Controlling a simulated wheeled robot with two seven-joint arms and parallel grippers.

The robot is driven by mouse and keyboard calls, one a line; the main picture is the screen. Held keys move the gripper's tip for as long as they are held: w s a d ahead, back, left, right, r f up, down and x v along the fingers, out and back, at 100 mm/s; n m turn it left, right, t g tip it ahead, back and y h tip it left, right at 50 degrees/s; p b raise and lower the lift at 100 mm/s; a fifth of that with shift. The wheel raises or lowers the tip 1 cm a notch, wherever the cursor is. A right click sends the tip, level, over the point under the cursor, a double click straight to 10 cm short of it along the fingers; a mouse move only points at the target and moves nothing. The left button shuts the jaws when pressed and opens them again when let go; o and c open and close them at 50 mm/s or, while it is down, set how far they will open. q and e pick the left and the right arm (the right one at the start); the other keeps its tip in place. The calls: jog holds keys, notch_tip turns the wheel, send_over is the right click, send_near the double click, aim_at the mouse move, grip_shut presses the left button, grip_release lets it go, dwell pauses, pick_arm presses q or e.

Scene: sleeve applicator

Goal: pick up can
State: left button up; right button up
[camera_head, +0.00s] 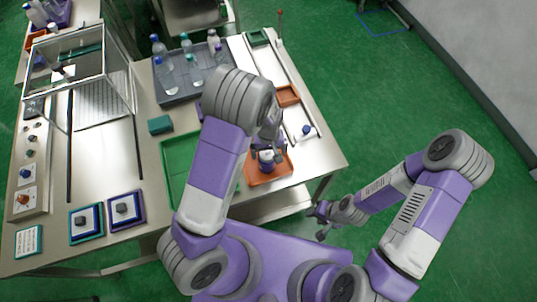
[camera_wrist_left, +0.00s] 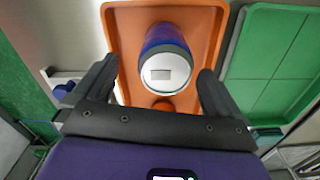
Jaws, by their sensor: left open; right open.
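The can (camera_wrist_left: 165,62) is dark blue with a white end, and it stands in an orange tray (camera_wrist_left: 122,22). The can (camera_head: 266,156) and the orange tray (camera_head: 283,166) also show in the head view, at the front right of the table. My left gripper (camera_wrist_left: 155,85) is open, with one finger on each side of the can's near end in the left wrist view. I cannot tell whether the fingers touch it. My right gripper (camera_head: 322,218) is open and empty, off the table's front right edge and low beside it.
A green tray (camera_wrist_left: 275,50) lies beside the orange one. A grey tray (camera_head: 180,97) with several bottles stands at the back. A clear-walled box (camera_head: 85,75) is on the left. A small blue-capped item (camera_head: 306,130) lies near the right edge.

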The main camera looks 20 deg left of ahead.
pick_arm(q)
jog(key=f, duration=0.3)
jog(key=s+f, duration=0.1)
jog(key=shift+a+f, duration=0.2)
jog(key=shift+f, duration=0.2)
jog(key=shift+w+f, duration=0.15)
jog(key=shift+f, duration=0.25)
jog(key=c, duration=1.3)
